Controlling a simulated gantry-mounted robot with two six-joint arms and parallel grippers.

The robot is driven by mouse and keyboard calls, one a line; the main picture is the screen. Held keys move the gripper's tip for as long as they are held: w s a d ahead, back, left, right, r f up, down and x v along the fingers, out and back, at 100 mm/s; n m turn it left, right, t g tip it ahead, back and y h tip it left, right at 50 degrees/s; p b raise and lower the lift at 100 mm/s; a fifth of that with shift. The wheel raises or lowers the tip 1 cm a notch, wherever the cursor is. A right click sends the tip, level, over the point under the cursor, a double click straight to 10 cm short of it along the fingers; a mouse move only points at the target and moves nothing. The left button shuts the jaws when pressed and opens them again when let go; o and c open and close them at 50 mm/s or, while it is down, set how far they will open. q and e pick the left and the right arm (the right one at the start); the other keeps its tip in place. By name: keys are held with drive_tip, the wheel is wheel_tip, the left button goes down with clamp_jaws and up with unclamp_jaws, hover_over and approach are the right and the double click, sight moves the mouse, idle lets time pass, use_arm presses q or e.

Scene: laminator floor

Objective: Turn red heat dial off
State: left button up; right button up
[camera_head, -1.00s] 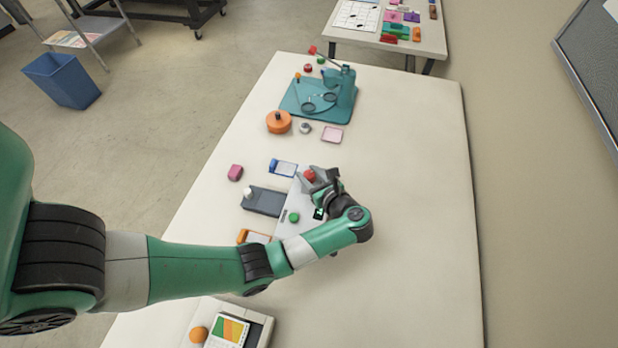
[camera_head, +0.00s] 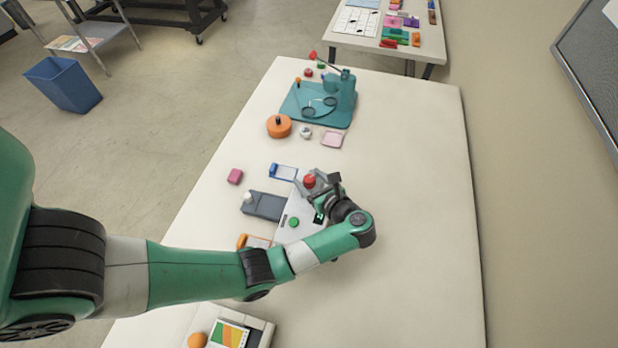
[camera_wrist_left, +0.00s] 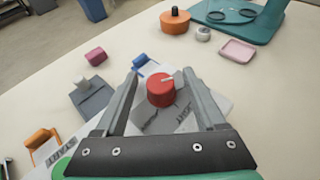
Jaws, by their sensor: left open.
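The red heat dial (camera_head: 309,181) sits on the light-coloured laminator (camera_head: 291,234), towards its far end. In the left wrist view the dial (camera_wrist_left: 160,89) shows a pale pointer mark on top, pointing to the upper right. My left gripper (camera_head: 311,183) is open, and its two fingers (camera_wrist_left: 161,84) stand on either side of the dial. Gaps show between the dial and both fingers in the wrist view. A green button (camera_head: 294,222) is on the laminator nearer the arm. My right gripper is not in view.
A pink block (camera_head: 235,176) is farther left. A teal device (camera_head: 320,100) stands at the back. The table's right side is clear.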

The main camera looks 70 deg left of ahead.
use_arm(q)
drive_tip(key=v, duration=1)
drive_tip(key=shift+d+r+p, duration=0.15)
drive_tip(key=shift+d+p, duration=0.05)
drive_tip(key=shift+p, duration=0.2)
drive_tip(key=shift+d+r, duration=0.1)
drive_tip(key=shift+d, duration=0.3)
